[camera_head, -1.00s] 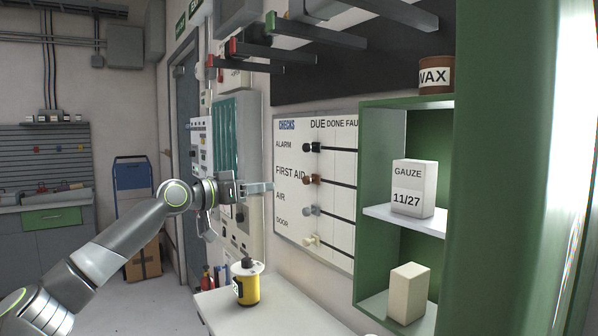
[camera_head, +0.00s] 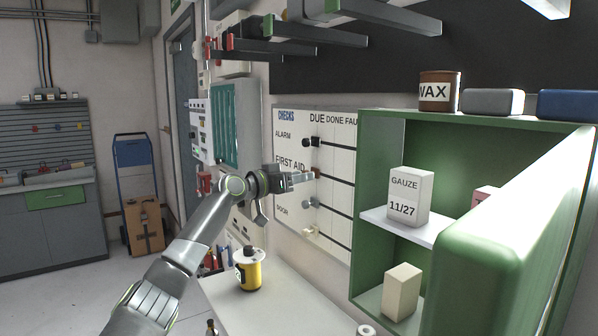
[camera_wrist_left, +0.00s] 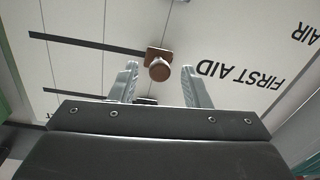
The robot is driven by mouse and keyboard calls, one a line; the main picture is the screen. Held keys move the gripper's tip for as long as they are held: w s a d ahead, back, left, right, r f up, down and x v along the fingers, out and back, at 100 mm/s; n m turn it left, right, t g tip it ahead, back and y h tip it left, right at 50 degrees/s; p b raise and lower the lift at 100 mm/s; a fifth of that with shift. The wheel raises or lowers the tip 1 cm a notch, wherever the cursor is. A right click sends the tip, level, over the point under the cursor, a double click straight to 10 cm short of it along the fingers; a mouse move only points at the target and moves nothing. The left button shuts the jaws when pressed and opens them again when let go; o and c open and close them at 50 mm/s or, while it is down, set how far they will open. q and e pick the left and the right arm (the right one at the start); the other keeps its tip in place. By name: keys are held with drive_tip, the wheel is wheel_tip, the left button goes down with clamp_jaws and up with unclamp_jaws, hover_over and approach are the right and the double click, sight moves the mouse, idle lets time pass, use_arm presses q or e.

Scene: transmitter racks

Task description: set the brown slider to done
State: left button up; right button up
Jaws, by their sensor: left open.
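The white CHECKS board (camera_head: 342,215) hangs on the wall with DUE, DONE and a partly hidden third column. The brown slider (camera_head: 317,171) is in the FIRST AID row, at the DUE end of its dark slot. In the left wrist view its round brown knob (camera_wrist_left: 159,69) shows upside down, with the slot running to the left. My left gripper (camera_head: 306,177) is open at this row. In the wrist view its two fingers (camera_wrist_left: 161,82) stand either side of the knob's line, tips just short of it, holding nothing. My right gripper is not in view.
The black slider (camera_head: 312,141) is just above and the grey slider (camera_head: 309,203) just below my gripper. A green shelf cabinet (camera_head: 365,130) with a GAUZE box (camera_head: 408,197) stands right of the board. A yellow container (camera_head: 250,270) is on the white counter (camera_head: 290,300) below.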

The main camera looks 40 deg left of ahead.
use_arm(q)
drive_tip(key=shift+w, duration=0.2)
clamp_jaws()
idle(0.4)
